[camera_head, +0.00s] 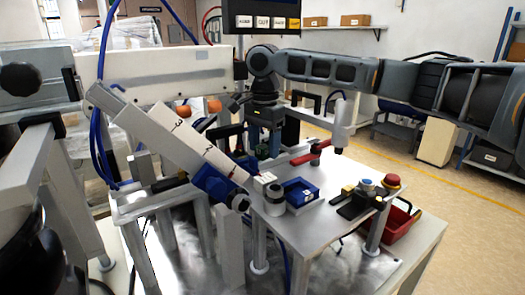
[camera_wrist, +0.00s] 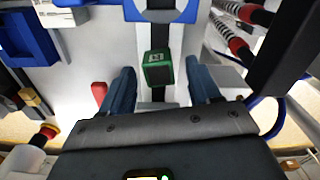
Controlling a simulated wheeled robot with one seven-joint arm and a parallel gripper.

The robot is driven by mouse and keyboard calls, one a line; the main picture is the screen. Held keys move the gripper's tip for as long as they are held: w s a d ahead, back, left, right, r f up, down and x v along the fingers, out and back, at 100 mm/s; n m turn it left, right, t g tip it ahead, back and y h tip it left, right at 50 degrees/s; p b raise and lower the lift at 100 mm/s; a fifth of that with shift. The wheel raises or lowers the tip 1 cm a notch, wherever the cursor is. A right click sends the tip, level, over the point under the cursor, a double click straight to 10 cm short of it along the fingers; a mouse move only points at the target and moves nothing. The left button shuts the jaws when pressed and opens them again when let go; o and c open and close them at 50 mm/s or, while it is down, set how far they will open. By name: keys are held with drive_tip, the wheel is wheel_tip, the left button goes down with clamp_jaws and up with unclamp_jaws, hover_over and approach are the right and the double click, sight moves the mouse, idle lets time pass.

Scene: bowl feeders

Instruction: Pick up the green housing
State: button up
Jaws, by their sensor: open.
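The green housing (camera_wrist: 158,68) is a small block with a pale marking on its face, seen in the wrist view on a dark strip that runs between pale surfaces. My gripper (camera_wrist: 160,74) is open, with one blue-grey finger on each side of the housing and a visible gap to both. In the head view my gripper (camera_head: 268,142) points down over the workstation, behind the slanted white feeder rail. I cannot clearly make out the housing in the head view. How far the fingertips are above it is hard to tell.
A blue tray (camera_head: 300,192) sits on the metal table (camera_head: 325,215), near a red lever (camera_head: 312,153) and a red emergency button (camera_head: 392,181). A red bin (camera_head: 400,221) is at the right.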

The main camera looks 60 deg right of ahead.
drive_tip(key=shift+f, duration=0.1)
drive_tip(key=c, duration=1)
drive_tip(key=shift+c, duration=0.2)
